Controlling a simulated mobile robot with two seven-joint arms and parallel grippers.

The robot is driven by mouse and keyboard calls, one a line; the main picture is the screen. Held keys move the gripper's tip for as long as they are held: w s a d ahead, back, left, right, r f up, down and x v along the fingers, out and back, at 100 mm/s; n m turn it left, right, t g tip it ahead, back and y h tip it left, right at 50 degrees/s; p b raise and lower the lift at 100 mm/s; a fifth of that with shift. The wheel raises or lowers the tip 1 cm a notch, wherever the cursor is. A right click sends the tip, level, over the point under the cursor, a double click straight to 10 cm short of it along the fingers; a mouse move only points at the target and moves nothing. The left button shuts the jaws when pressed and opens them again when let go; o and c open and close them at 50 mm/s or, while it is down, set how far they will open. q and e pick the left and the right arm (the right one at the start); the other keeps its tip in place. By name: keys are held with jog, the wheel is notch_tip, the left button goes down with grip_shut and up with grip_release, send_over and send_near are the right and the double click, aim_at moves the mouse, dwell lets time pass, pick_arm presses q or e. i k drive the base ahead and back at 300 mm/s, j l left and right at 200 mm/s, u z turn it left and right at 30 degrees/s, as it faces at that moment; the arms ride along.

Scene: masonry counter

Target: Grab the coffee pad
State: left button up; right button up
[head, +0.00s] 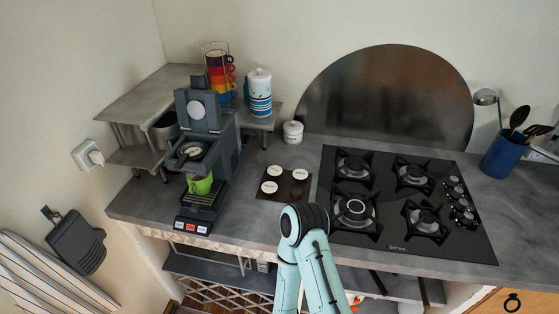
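Three round white coffee pads lie on a dark square board in the middle of the counter: one at the back left (274,170), one at the back right (300,173) and one at the front left (269,187). The dark board (285,195) shows no white pad at its front right. The coffee machine (222,160) stands left of the board with its lid raised. A green cup (200,185) stands under its pad holder (193,153). One of my teal arms rises from the bottom, its dark joint just in front of the board. Neither gripper can be made out.
A black gas hob (405,245) lies right of the board. A small white lidded jar (293,132) stands behind the board. A blue-striped canister (258,93) and stacked coloured cups (217,75) stand at the back. A blue utensil pot (503,155) is far right.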

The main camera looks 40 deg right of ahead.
aim_at(299, 174)
jog(key=z, duration=1.5)
